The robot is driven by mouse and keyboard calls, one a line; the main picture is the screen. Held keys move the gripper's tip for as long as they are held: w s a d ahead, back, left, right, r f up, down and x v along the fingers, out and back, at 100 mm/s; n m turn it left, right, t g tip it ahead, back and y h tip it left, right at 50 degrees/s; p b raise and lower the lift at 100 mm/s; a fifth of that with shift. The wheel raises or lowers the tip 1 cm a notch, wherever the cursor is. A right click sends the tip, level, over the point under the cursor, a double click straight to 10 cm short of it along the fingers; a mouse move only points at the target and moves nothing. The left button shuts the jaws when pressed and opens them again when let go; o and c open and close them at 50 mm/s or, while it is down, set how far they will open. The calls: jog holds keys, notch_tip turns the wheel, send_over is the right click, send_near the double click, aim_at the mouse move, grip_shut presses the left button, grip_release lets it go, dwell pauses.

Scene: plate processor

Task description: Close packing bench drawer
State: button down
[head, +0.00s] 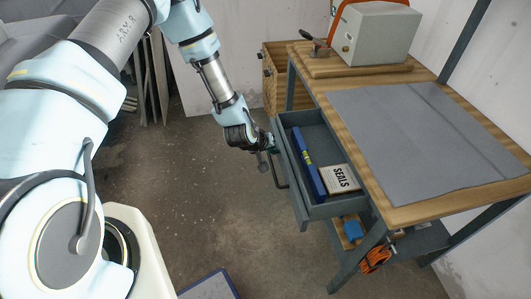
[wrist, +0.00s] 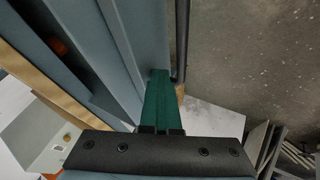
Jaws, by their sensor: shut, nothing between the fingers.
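The packing bench drawer (head: 318,138) is grey-blue and pulled open toward the left from under the wooden bench top. It holds a long blue item (head: 308,165) and a box marked SEALS (head: 340,179). A dark bar handle (head: 278,174) is on its front and also shows in the wrist view (wrist: 182,40). My gripper (head: 271,149) is at the drawer front, near the far end of the handle. In the wrist view its green fingers (wrist: 159,78) are together and empty, between the drawer front and the handle's end. I cannot tell whether they touch either.
The bench top (head: 405,210) carries a grey mat (head: 420,135) and a light machine (head: 375,35). A lower shelf holds a blue item (head: 352,230) and an orange coil (head: 376,259). The concrete floor (head: 200,190) left of the drawer is clear. A blue-edged panel (head: 210,287) lies at the bottom.

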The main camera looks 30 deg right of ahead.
jog(key=b, duration=0.5)
send_over(319, 153)
jog(key=shift+a, duration=0.1)
jog(key=shift+r+p, duration=0.15)
jog(key=shift+p, duration=0.15)
